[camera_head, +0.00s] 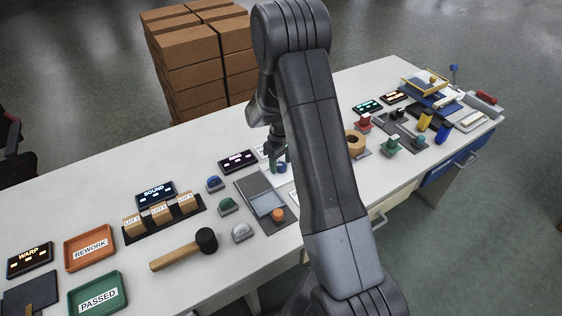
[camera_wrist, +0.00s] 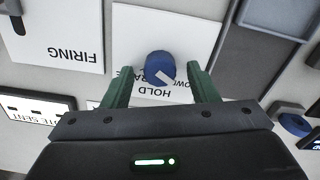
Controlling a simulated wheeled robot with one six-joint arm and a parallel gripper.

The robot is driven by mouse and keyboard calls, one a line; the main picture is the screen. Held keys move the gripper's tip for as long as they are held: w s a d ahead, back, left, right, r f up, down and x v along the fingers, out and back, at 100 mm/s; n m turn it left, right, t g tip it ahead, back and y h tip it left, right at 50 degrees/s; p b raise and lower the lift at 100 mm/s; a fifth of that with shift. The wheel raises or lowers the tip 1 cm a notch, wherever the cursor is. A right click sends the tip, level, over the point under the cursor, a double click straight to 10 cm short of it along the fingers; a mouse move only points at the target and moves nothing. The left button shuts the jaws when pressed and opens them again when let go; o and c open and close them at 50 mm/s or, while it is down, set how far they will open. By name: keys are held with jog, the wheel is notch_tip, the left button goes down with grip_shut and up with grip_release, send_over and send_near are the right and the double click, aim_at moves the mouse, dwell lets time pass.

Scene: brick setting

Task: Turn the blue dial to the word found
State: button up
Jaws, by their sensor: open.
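The blue dial (camera_wrist: 160,67) is round, with a pale pointer mark toward the lower right in the wrist view. It sits on a white plate (camera_wrist: 185,33) with upside-down words; HOLD is legible, and others are partly hidden by my gripper. In the head view the blue dial (camera_head: 281,168) shows just below my gripper (camera_head: 277,157). In the wrist view my gripper (camera_wrist: 158,72) is open, its green fingers on either side of the dial with gaps between. Whether the fingertips reach down to the dial's height I cannot tell.
A white FIRING plate (camera_wrist: 60,32) lies beside the dial plate. A dark lit screen (camera_wrist: 36,108) and a blue button (camera_wrist: 294,124) are close by. A mallet (camera_head: 185,250), lot boxes (camera_head: 161,212) and trays (camera_head: 90,247) stand left; several fixtures stand right.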

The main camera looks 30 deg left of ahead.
jog(key=shift+f, duration=0.25)
jog(key=c, duration=1)
jog(key=shift+o, duration=0.2)
